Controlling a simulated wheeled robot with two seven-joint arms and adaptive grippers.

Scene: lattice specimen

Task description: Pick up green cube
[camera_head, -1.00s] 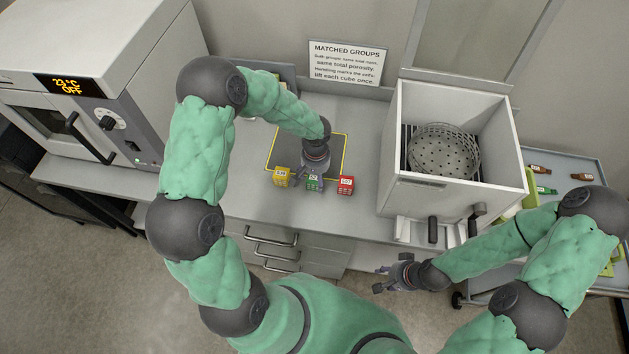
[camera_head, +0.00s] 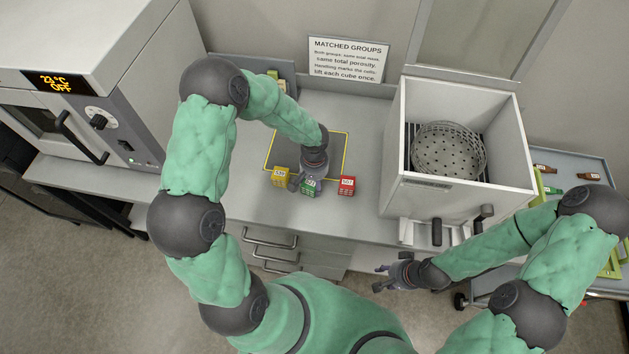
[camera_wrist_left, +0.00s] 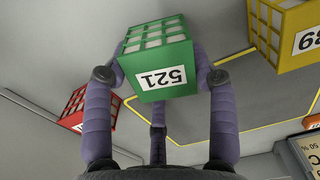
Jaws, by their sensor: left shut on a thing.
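The green cube (camera_head: 309,189) carries a white label and sits between the yellow and red cubes in the head view. My left gripper (camera_head: 310,181) comes down over it from behind. In the left wrist view the green cube (camera_wrist_left: 160,65), labelled 521, is held between the purple-grey fingers of the left gripper (camera_wrist_left: 160,85), with a finger on each side. Whether the cube touches the bench is hard to tell. My right gripper (camera_head: 383,278) hangs in front of the bench, away from the cubes, with its fingers apart and nothing between them.
A yellow cube (camera_head: 281,177) stands left and a red cube (camera_head: 347,186) right of the green one. A yellow-outlined mat (camera_head: 283,150) lies behind. A white box with a mesh basket (camera_head: 449,150) stands right, an oven (camera_head: 75,110) left, and a sign (camera_head: 346,60) behind.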

